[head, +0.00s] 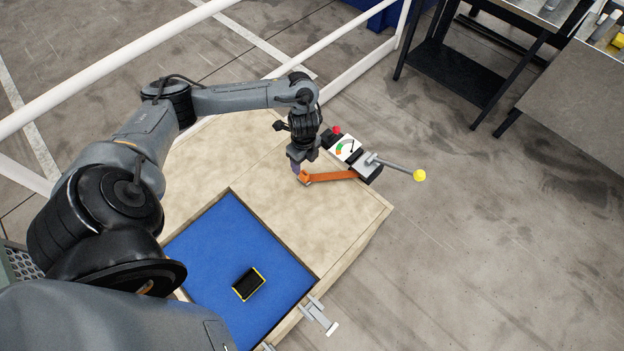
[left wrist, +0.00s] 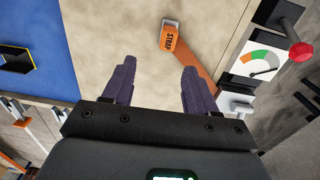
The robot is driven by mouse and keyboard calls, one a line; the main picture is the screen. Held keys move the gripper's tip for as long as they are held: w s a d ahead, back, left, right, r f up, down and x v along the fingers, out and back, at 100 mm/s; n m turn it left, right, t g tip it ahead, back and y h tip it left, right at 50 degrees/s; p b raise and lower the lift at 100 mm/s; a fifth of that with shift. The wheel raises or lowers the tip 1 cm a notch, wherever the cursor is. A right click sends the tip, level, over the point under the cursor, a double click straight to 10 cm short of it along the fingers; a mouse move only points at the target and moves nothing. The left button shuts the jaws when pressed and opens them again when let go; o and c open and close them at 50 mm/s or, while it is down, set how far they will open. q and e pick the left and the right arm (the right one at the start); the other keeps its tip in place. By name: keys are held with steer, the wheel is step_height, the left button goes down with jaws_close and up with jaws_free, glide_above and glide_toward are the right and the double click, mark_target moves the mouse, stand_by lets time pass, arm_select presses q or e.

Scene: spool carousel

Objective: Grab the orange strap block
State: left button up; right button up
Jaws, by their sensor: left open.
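The orange strap block (left wrist: 172,40), labelled STRAP, lies on the pale wooden top at the end of an orange strap. In the head view the strap block (head: 305,178) is just beside the tip of my left gripper (head: 297,170). The orange strap (head: 332,176) runs right to a device with a gauge. In the left wrist view my left gripper (left wrist: 159,68) has its two purple fingers spread with nothing between them. The block is ahead of the fingertips and slightly right, apart from them. My right gripper is not in view.
The gauge device (head: 347,149) has a red knob (head: 337,130) and a lever with a yellow ball (head: 419,175). A blue recess (head: 205,250) in the wooden top holds a black, yellow-edged box (head: 249,284). Metal latches (head: 318,314) sit on the front edge. White rails (head: 350,75) stand behind.

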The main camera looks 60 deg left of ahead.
arm_select(q)
steer(key=shift+w+d, duration=0.1)
steer(key=shift+w, duration=0.45)
steer(key=shift+w+f+b, duration=0.15)
steer(key=shift+f+b, duration=0.1)
steer(key=shift+b, duration=0.15)
steer(key=b, duration=0.1)
glide_above(304, 173)
steer(key=d, duration=0.1)
steer(key=f, duration=0.4)
steer(key=shift+w+d, duration=0.2)
steer(key=shift+w, duration=0.15)
steer(key=f, duration=0.1)
steer(key=a+f+b, duration=0.1)
steer(key=f, duration=0.2)
steer(key=shift+s+a+f, duration=0.15)
steer(key=shift+s+f, duration=0.25)
steer(key=shift+f, duration=0.45)
steer(key=shift+c, duration=0.3)
steer(key=c, duration=1)
jaws_close()
